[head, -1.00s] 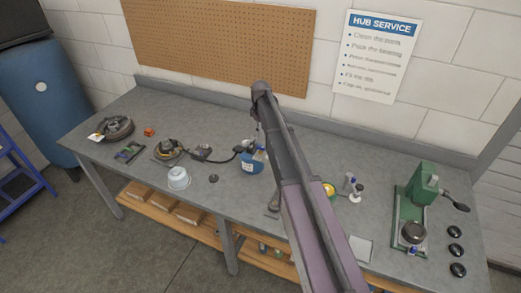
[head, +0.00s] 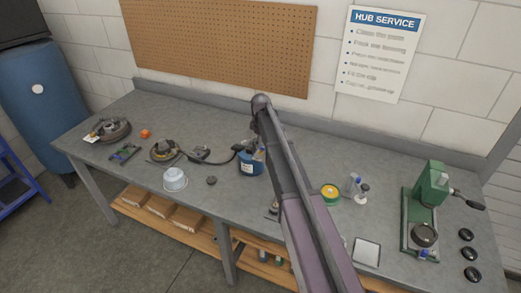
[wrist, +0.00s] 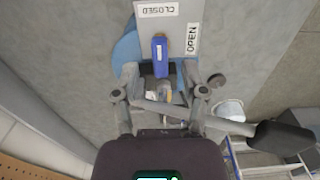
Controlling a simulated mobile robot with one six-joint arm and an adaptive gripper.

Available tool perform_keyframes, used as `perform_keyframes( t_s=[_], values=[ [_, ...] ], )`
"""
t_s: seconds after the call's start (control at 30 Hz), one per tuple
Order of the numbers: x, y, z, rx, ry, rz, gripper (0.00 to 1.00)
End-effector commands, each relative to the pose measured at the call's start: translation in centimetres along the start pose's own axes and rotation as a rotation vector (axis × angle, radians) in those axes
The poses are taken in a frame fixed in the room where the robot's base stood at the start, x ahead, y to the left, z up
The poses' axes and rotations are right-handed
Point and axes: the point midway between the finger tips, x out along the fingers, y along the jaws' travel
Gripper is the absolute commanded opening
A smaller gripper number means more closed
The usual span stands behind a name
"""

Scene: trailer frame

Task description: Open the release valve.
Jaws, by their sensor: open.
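The release valve's blue lever (wrist: 160,55) is in the upper middle of the wrist view, over a grey plate with a CLOSED label (wrist: 157,9) and an OPEN label (wrist: 193,39). The lever points toward the CLOSED label. My gripper (wrist: 160,95) is open, its two fingers apart at either side below the lever. I cannot tell whether either finger touches it. In the head view the blue unit (head: 248,163) stands mid-bench, partly hidden by my arm; the gripper is not discernible there.
A black hose runs left from the unit to a hub part (head: 165,151). A white cup (head: 175,179) and a dark puck (head: 211,181) lie nearby. A yellow-green tin (head: 330,194) and a green press (head: 427,200) stand right. The pegboard (head: 220,45) is behind.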

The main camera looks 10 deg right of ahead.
Motion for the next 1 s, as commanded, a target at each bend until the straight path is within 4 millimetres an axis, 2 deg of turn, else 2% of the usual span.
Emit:
perform_keyframes(
  t_s=[0.03, 0.23, 0.7, 0.9, 1.0],
  values=[
    [0.69, 0.0, 0.0, 0.0, 0.0, 0.0, 0.56],
    [1.47, 0.0, 0.0, 0.0, 0.0, 0.0, 0.56],
    [1.62, 0.0, 0.0, 0.0, 0.0, 0.0, 0.56],
    [1.62, 0.0, 0.0, 0.0, 0.0, 0.0, 0.0],
    [1.62, 0.0, 0.0, 0.0, 0.0, 0.0, 0.0]
  ],
)
